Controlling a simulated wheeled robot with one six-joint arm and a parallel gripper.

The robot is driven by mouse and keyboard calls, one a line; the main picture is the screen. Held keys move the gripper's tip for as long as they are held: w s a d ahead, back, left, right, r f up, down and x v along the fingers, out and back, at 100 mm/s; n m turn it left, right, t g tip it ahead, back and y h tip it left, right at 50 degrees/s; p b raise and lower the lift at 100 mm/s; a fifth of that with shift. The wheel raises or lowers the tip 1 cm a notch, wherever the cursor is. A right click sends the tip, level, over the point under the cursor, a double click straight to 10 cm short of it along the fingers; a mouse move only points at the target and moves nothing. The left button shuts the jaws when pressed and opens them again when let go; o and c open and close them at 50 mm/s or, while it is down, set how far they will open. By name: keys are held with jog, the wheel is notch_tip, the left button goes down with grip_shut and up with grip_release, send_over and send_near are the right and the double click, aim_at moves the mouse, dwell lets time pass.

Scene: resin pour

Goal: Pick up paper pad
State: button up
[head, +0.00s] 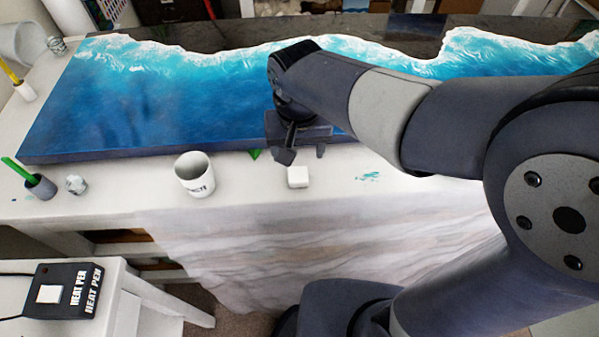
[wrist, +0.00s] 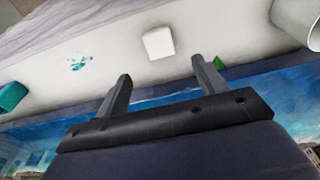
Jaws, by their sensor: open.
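The paper pad (head: 298,176) is a small white block lying on the white table near its front edge. It also shows in the wrist view (wrist: 158,43), beyond the fingertips and between their lines. My gripper (head: 302,153) is open and empty, above the table just behind the pad in the head view. In the wrist view, both fingers of my gripper (wrist: 160,70) point toward the pad with a gap between them and do not touch it.
A white mug (head: 195,175) stands left of the pad. A green piece (head: 254,154) lies near the fingers. Behind is a large blue resin panel (head: 150,100). A dark cup (head: 40,187) stands at far left. A teal smear (head: 368,176) marks the table at right.

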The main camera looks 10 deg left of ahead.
aim_at(298, 174)
jog(key=f, duration=0.8)
jog(key=shift+w+f+p, duration=0.25)
jog(key=shift+p, duration=0.05)
jog(key=shift+c, duration=0.5)
jog(key=c, duration=0.9)
jog(key=shift+c, duration=0.2)
notch_tip(298, 174, up, 10)
jog(key=o, duration=0.4)
jog(key=c, duration=0.4)
jog(key=shift+o, duration=0.2)
